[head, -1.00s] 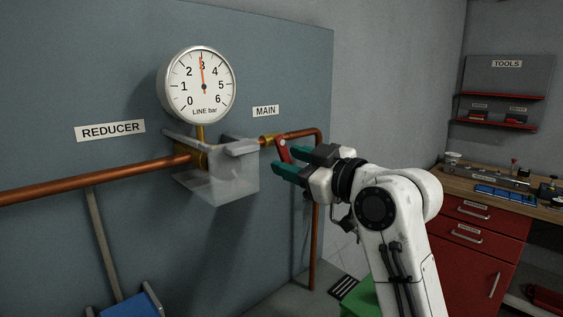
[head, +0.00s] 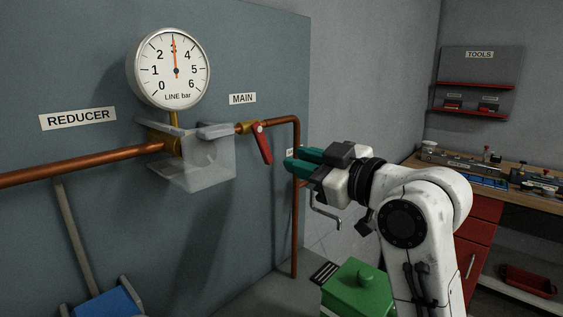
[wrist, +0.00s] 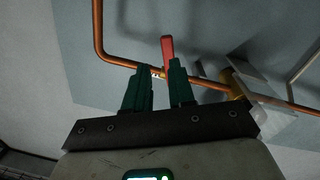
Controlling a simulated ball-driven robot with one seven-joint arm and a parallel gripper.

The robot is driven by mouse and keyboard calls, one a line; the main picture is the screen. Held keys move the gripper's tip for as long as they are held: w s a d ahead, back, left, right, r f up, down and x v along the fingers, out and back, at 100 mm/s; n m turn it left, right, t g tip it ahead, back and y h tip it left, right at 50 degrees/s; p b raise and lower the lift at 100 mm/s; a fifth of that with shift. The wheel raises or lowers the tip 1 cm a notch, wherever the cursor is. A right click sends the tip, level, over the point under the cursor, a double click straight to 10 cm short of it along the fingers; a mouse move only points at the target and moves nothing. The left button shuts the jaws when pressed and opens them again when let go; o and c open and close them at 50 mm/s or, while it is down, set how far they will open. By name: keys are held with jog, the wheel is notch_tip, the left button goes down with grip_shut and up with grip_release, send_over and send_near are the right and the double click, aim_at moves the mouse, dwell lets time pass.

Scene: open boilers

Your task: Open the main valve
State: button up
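The main valve shows as a red lever (head: 263,143) on a brass fitting (head: 245,127) in the copper pipe, just below the MAIN label (head: 242,99). The lever hangs down, tilted slightly to the right at its lower end. My gripper (head: 291,159) has teal fingers and is right of the lever in the head view, apart from it. In the wrist view the fingers (wrist: 159,76) have a gap between them with nothing held. There the red lever (wrist: 167,52) shows beyond the tip of the right finger.
A clear box (head: 208,162) covers the fitting left of the valve. The gauge (head: 168,68) reads about 3 bar. A vertical copper pipe (head: 296,225) runs down close to my gripper. A green canister (head: 357,287) stands below my arm, and a workbench (head: 480,178) is at right.

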jog(key=f+t+h, duration=0.1)
jog(key=w+d+f+m+t+h+p, duration=0.1)
jog(key=f+h, duration=0.1)
jog(key=w+f+h+p, duration=0.1)
jog(key=h, duration=0.1)
jog(key=shift+w+d+f+t, duration=0.15)
jog(key=shift+d+f+t, duration=0.1)
jog(key=shift+f+t, duration=0.15)
grip_shut()
jog(key=n+t+h+p, duration=0.5)
jog(key=n+t+p, duration=0.15)
jog(key=n, duration=0.35)
send_near(262, 144)
jog(key=w+a+f, duration=0.3)
jog(key=w+a, duration=0.1)
jog(key=shift+g, duration=0.25)
jog(key=shift+w+d+r+p, duration=0.4)
jog(key=shift+w+d, duration=0.25)
jog(key=shift+w, duration=0.15)
jog(key=shift+w+d+r+p, duration=0.35)
jog(key=shift+w+d+r, duration=0.1)
jog(key=shift+w+d, duration=0.3)
